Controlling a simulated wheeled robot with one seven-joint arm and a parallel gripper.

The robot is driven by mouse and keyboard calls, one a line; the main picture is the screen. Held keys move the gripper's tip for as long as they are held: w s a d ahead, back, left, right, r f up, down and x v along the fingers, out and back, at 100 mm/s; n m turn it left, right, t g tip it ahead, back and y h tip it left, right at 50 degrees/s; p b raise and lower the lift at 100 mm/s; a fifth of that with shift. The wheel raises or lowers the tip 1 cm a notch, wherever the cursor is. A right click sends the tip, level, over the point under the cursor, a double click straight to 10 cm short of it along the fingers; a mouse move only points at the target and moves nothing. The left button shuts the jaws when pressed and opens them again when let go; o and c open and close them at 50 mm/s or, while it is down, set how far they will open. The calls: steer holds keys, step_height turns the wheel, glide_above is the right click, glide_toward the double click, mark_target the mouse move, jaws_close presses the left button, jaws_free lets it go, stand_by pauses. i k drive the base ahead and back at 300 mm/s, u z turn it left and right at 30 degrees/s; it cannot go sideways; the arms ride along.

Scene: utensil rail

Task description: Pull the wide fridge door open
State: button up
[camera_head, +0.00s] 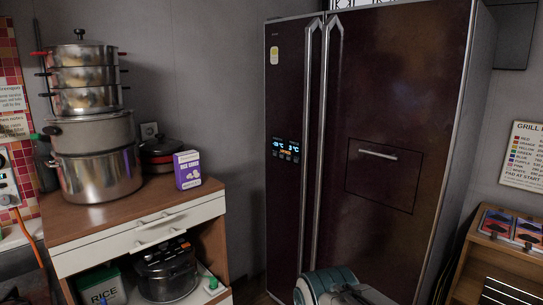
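The fridge is dark maroon and stands upright against the back wall. Its wide door (395,100) is on the right and looks shut. A long vertical metal handle (326,140) runs along the wide door's left edge. A small hatch (382,180) with a short horizontal handle is set into this door. The narrow left door (285,200) has a lit display and its own long handle (306,140), and it also looks shut. A teal and white part of my arm shows at the bottom, low in front of the fridge. My gripper's fingers do not show.
A wooden cabinet (140,225) with a white drawer stands left of the fridge, bearing stacked pots (95,130) and a purple box (187,170). A wooden unit (500,262) with packets stands close on the fridge's right. A narrow gap separates cabinet and fridge.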

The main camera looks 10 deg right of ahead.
mark_target(395, 73)
steer(key=z, duration=0.1)
steer(key=i, duration=1.1)
steer(key=z, duration=0.7)
